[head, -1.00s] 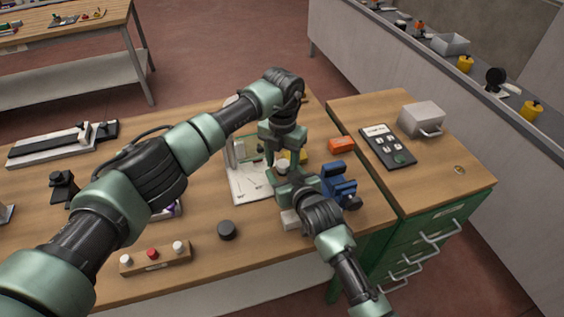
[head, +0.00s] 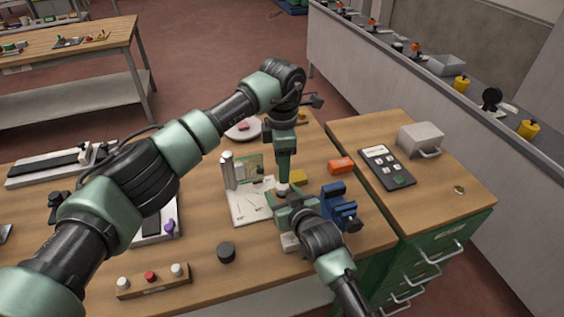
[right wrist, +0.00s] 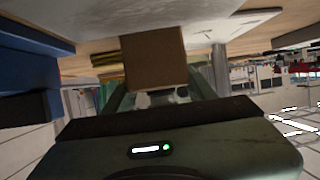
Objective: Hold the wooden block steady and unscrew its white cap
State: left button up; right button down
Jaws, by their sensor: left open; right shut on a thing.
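My right gripper (head: 282,194) is shut on the wooden block, low over the workbench. The block (right wrist: 153,58) shows in the right wrist view as a plain brown face between the jaws; in the head view my grippers mostly hide it. A small part of the white cap (head: 283,189) shows in the head view, at the top of the right gripper. My left gripper (head: 284,177) points straight down, open, with its tips right at the cap. I cannot tell whether the tips touch the cap.
A blue vise (head: 338,205) stands close right of my right gripper. A white board with a silver post (head: 228,170) is to the left. A yellow block (head: 299,176) and an orange box (head: 341,165) lie behind. A dark puck (head: 226,252) and a button strip (head: 152,282) are in front.

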aim_at(282, 199)
pick_arm(q)
jog(key=shift+r+m, duration=0.25)
jog(key=shift+m, duration=0.75)
jog(key=shift+f, duration=0.1)
jog(key=shift+m, duration=0.3)
jog(key=shift+f, duration=3.85)
grip_shut()
jog(key=n, duration=1.3)
jog(key=shift+n, duration=0.3)
